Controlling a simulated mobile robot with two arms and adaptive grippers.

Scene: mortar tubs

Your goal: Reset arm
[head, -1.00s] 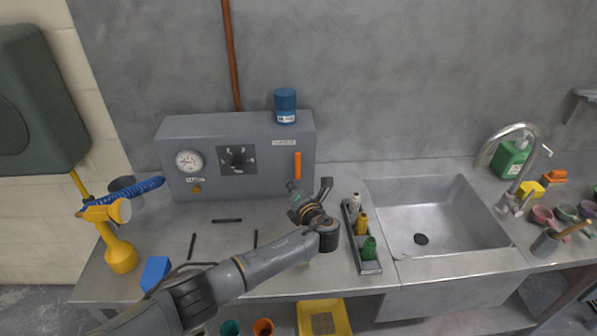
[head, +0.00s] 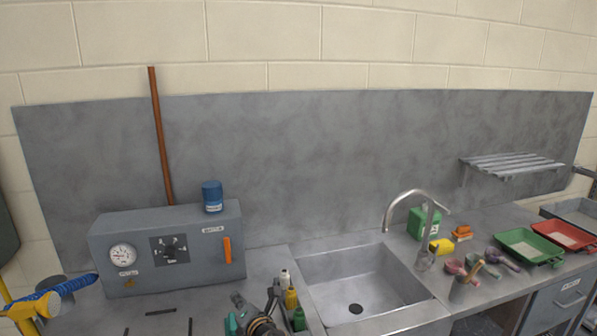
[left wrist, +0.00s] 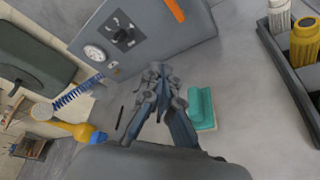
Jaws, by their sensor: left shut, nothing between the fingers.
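My left gripper (head: 258,308) is at the bottom edge of the head view, in front of the grey control box, left of the bottle rack. In the left wrist view its fingers (left wrist: 160,82) are together with nothing held, above the grey worktop. A teal block-like thing (left wrist: 202,108) lies on the worktop beside the fingers, apart from them. Most of my left arm is below the head view. My right gripper is not in view.
The control box (head: 190,222) with gauge and orange lever carries a blue jar (head: 212,196). The rack (left wrist: 290,75) holds several small bottles. A sink (head: 352,272) with a curved tap (head: 428,225) lies to the right. Green (head: 528,246) and red (head: 565,236) trays stand farther right.

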